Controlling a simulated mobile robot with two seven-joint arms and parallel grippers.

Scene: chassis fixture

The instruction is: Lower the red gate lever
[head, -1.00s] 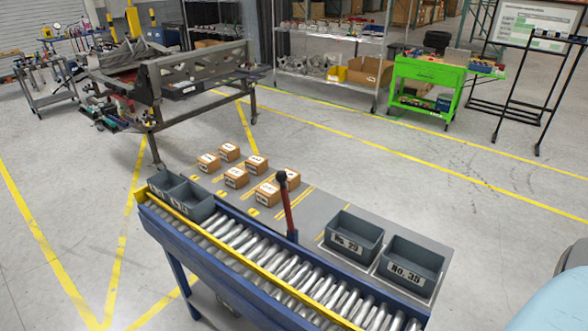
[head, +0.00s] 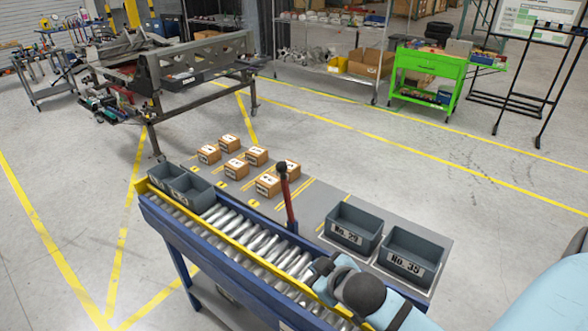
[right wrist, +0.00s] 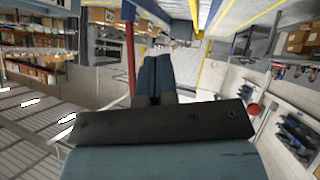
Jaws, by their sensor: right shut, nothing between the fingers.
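The red gate lever (head: 287,200) stands nearly upright at the far side of the roller conveyor in the head view, with a black knob on top. My right gripper (head: 319,268) is low over the rollers, to the right of and nearer than the lever's base, apart from it. In the right wrist view its fingers (right wrist: 155,80) are shut together and empty. A red bar (right wrist: 130,55) shows left of the fingers there; I cannot tell for sure that it is the lever. My left gripper is not in view.
The conveyor (head: 237,237) has a yellow near rail. Grey bins No. 29 (head: 345,238) and No. 35 (head: 404,262) stand right of the lever, close to my right arm. Several small cartons (head: 267,187) lie behind it. Two grey bins (head: 190,193) sit at the left end.

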